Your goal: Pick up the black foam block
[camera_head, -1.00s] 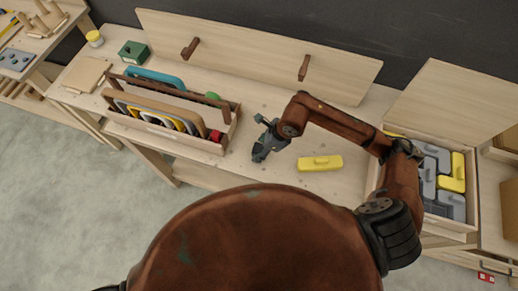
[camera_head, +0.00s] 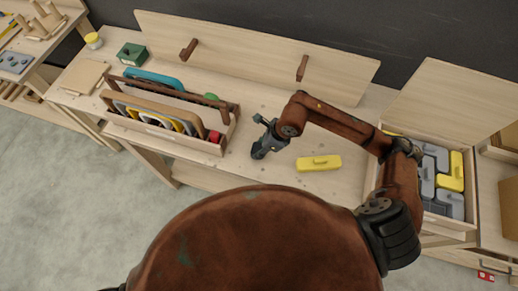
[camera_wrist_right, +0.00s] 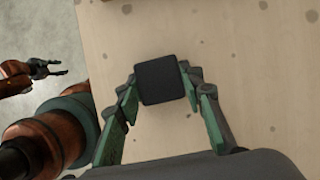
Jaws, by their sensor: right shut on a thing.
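The black foam block (camera_wrist_right: 160,81) is a small dark square block in the right wrist view. My right gripper (camera_wrist_right: 159,82) is shut on it, with a green-backed finger against each side. In the head view my right gripper (camera_head: 260,150) is low over the front part of the middle table, right of the wooden caddy; the block is hard to make out there. My left gripper (camera_wrist_right: 57,68) shows at the left edge of the right wrist view, its fingers apart and empty. It is not in the head view.
A yellow block with a handle (camera_head: 318,163) lies right of my right gripper. The wooden caddy (camera_head: 222,140) with several coloured forms stands left. An open box (camera_head: 468,225) of grey and yellow pieces stands right. A green box (camera_head: 132,54) sits at the back left.

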